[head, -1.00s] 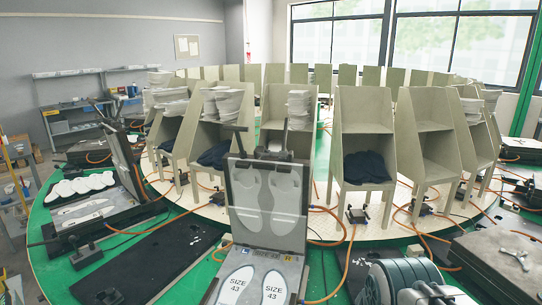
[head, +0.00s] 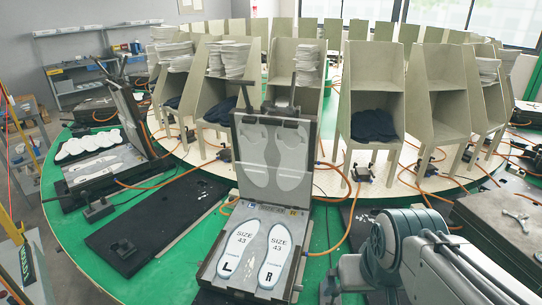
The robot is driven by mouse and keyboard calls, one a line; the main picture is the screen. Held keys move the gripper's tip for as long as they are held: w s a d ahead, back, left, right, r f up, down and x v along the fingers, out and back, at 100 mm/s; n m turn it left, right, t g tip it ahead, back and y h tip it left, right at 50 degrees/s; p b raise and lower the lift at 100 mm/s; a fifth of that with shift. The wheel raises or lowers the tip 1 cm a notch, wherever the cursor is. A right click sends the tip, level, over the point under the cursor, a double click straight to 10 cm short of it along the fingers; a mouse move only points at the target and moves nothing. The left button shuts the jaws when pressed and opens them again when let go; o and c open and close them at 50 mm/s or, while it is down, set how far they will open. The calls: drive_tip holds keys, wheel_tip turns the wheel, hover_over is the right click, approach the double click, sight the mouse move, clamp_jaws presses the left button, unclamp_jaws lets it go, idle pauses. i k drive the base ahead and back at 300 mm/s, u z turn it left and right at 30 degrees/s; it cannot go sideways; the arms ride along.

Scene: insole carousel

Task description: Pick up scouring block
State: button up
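I cannot make out a scouring block in the head view. Part of my own arm (head: 425,258) shows at the lower right, with its rounded grey joint in front of the closed mould. My gripper is not in view, so I cannot see whether it holds anything. An open mould (head: 300,258) stands at the front centre with its lid (head: 273,205) raised.
A black flat plate (head: 150,222) lies on the green carousel rim (head: 110,280). Another open mould (head: 95,165) with white insoles is at the left. A closed grey mould (head: 500,225) is at the right.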

sight(127, 248)
drive_tip(key=u, duration=1.6)
